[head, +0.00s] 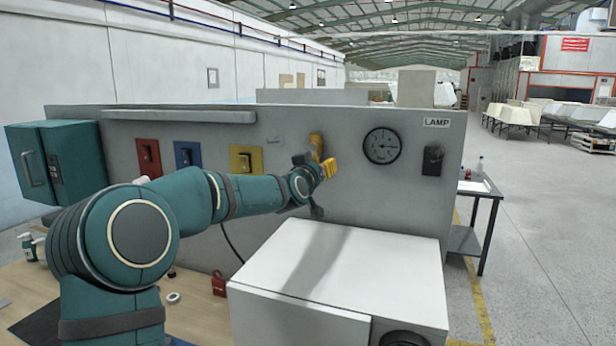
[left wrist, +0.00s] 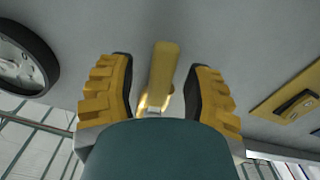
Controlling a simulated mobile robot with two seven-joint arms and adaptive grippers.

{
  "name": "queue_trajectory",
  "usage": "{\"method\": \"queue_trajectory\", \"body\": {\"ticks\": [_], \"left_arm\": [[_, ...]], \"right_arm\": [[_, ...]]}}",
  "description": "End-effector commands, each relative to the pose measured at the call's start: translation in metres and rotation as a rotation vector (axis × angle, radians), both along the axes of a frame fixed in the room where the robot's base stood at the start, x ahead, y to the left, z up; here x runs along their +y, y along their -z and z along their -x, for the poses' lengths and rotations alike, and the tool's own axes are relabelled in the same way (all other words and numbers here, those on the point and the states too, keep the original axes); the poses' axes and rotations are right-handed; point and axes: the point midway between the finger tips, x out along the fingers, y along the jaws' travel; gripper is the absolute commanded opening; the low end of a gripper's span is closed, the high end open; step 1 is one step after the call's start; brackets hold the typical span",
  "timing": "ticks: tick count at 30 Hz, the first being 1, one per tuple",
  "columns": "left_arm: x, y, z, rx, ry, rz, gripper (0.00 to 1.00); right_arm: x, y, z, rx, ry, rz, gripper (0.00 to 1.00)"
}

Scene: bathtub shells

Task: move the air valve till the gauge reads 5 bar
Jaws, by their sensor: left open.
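The air valve's yellow lever (head: 315,141) is on the grey panel, left of the round gauge (head: 381,146). The gauge has a black rim and a pale dial; its number is too small to read surely. My left gripper (head: 321,166) is at the lever and partly covers the valve in the head view. In the left wrist view the lever (left wrist: 163,70) stands between the two open yellow-padded fingers of the gripper (left wrist: 159,82), with a gap on each side. The gauge (left wrist: 24,58) is cut off at that view's left edge. My right gripper is not in view.
Red (head: 148,158), blue (head: 188,155) and yellow (head: 246,159) switch plates are left of the valve. A black switch (head: 433,160) under a LAMP label is right of the gauge. A white box (head: 335,265) stands below. A teal cabinet (head: 55,160) is at left.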

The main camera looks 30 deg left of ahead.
Motion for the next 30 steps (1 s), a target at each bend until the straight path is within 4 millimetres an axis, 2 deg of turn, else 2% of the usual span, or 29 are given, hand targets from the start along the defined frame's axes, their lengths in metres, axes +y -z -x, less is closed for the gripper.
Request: {"method": "queue_trajectory", "body": {"ticks": [9,15,21,30], "left_arm": [[-0.014,-0.001,0.061,0.000,-0.001,-0.002,0.50],[-0.021,0.000,0.087,0.001,-0.001,-0.002,0.50],[-0.023,0.001,0.097,0.001,-0.001,0.001,0.50],[-0.023,0.001,0.098,0.001,-0.001,0.001,0.50]], "right_arm": [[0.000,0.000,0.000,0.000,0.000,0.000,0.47],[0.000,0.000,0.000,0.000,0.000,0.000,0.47],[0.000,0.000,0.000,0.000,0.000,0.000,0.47],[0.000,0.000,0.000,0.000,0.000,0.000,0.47]]}}
